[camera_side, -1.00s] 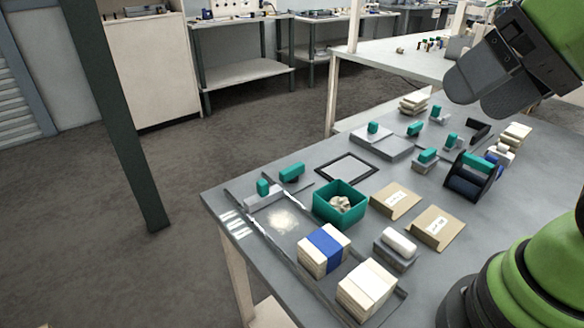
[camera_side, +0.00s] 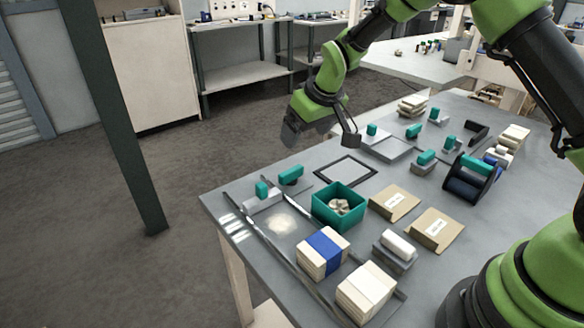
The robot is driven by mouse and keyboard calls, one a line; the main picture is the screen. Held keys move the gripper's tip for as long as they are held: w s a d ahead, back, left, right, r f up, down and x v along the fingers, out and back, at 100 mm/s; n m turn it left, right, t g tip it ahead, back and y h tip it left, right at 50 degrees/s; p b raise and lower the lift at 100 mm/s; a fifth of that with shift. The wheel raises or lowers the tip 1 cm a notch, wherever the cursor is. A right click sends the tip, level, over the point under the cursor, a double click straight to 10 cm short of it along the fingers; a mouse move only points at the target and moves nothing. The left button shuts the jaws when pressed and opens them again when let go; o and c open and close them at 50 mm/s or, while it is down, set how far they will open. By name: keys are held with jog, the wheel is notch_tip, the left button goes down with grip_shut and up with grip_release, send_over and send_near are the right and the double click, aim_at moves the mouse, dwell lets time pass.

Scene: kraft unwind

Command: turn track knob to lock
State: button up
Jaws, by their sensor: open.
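Several teal knobs or handles sit on grey fixtures on the table, and I cannot tell for sure which one is the track knob. One teal knob (camera_side: 262,190) stands on a grey block at the left, at the end of the long rails. A teal handle (camera_side: 291,175) lies just right of it. Another teal knob (camera_side: 372,129) stands on a grey plate farther back. My gripper (camera_side: 290,134) hangs above the table's far left edge, above and behind the left pair of teal parts. It is open, touches nothing and holds nothing visible.
A teal bin (camera_side: 325,213) with pale pieces stands mid-table beside a black frame (camera_side: 346,170). Wood stacks (camera_side: 324,254), a white roller (camera_side: 398,243) and kraft envelopes (camera_side: 437,229) fill the front. A black roll holder (camera_side: 470,180) stands at the right.

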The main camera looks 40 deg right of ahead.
aim_at(291, 170)
jog(key=x, duration=1.2)
jog(key=shift+d+f, duration=0.15)
jog(key=shift+f, duration=0.2)
jog(key=shift+s, duration=0.1)
jog(key=c, duration=0.6)
